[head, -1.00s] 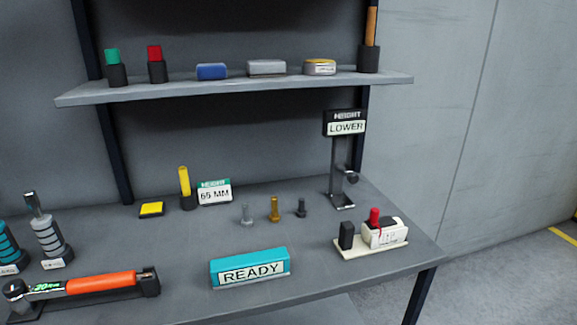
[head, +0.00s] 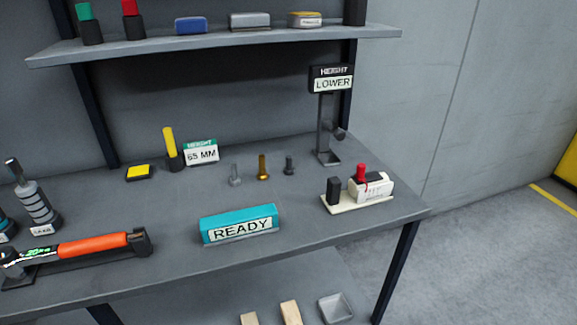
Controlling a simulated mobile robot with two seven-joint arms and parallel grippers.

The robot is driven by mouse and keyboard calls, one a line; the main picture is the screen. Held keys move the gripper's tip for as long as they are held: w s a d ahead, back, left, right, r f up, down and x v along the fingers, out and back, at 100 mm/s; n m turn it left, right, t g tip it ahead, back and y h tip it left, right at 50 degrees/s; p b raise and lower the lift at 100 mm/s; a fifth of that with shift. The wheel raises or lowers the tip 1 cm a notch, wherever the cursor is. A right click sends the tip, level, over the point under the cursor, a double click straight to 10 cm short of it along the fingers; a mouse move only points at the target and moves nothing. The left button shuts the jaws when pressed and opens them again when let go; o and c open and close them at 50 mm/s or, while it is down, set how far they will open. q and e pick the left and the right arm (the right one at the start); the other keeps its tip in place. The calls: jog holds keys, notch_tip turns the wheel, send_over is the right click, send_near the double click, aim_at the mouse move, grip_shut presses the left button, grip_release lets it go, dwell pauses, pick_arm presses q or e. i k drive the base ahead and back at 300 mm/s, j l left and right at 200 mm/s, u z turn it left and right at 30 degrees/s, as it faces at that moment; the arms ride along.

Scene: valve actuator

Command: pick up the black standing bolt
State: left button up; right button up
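The black standing bolt (head: 289,166) stands upright on the grey workbench (head: 330,235), at the right end of a short row of bolts. A brass bolt (head: 263,168) stands just left of it, and a silver-grey bolt (head: 235,175) stands further left. Neither of my grippers shows in the head view.
A teal READY block (head: 239,225) lies in front of the bolts. A HEIGHT LOWER stand (head: 328,130) is right of them, with a white tray (head: 345,208) nearer the edge. A 65 MM sign (head: 201,152) and an orange-handled tool (head: 93,246) are left. A shelf (head: 215,45) hangs above.

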aim_at(288, 169)
jog(key=i+l, duration=0.2)
jog(key=l, duration=0.2)
jog(key=i+l, duration=0.15)
jog(key=l, duration=0.2)
jog(key=i+l, duration=0.2)
jog(key=l, duration=0.2)
jog(key=z, duration=0.05)
